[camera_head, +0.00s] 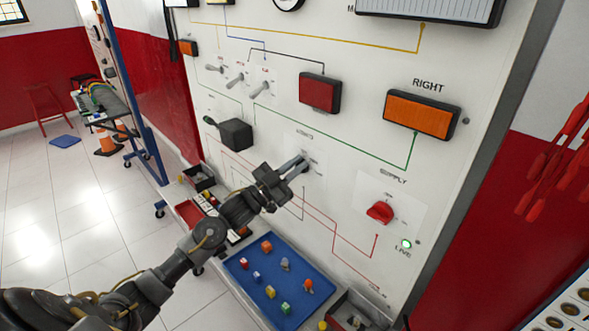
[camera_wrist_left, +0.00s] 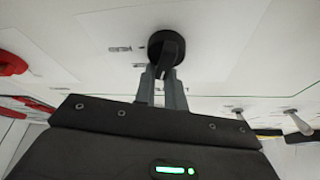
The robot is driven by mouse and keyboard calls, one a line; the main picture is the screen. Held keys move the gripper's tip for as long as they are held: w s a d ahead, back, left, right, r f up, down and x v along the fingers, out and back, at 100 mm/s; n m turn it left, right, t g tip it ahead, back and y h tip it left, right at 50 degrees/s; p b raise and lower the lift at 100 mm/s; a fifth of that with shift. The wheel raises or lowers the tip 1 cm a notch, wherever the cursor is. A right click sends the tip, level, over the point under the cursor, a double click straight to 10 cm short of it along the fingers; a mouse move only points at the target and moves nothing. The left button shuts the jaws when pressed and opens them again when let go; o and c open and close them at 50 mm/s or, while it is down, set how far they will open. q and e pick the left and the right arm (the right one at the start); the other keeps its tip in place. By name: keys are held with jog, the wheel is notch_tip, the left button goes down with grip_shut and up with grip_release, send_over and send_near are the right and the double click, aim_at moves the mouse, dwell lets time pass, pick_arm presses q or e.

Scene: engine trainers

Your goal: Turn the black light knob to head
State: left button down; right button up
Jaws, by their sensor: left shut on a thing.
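The black light knob (camera_wrist_left: 166,48) is round with a raised grip bar and sits on a pale label plate on the white panel. In the left wrist view my left gripper (camera_wrist_left: 163,76) has its two fingers at the knob, shut on its bar. In the head view my left gripper (camera_head: 301,164) reaches the panel from the lower left and mostly hides the knob. My right gripper is not in view.
A red supply knob (camera_head: 380,211) sits to the right, above a lit green LIVE lamp (camera_head: 406,244). Toggle switches (camera_head: 262,88), a black box with a lever (camera_head: 236,134) and orange and red lamps are above. A blue tray (camera_head: 236,266) with several small coloured parts lies below.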

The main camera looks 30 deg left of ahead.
pick_arm(q)
jog(key=m+g, duration=0.1)
jog(key=m, duration=0.1)
jog(key=f+m+g+h+b, duration=0.1)
jog(key=m, duration=0.1)
jog(key=m+b, duration=0.1)
jog(key=m, duration=0.1)
jog(key=shift+s+d+f+g+h, duration=0.1)
jog(key=shift+d+f+g+h, duration=0.2)
jog(key=shift+f+g+h, duration=0.1)
jog(key=m+g+b, duration=0.1)
jog(key=m, duration=0.1)
jog(key=m+g+b, duration=0.1)
jog(key=m, duration=0.2)
jog(key=shift+d+f+m+h+b, duration=0.1)
jog(key=shift+m+h+b, duration=0.2)
jog(key=m+g+b, duration=0.1)
jog(key=m, duration=0.2)
jog(key=shift+m+b, duration=0.3)
jog(key=shift+m+g+y, duration=0.3)
jog(key=shift+m+y, duration=0.1)
jog(key=shift+m, duration=0.1)
jog(key=shift+r, duration=0.25)
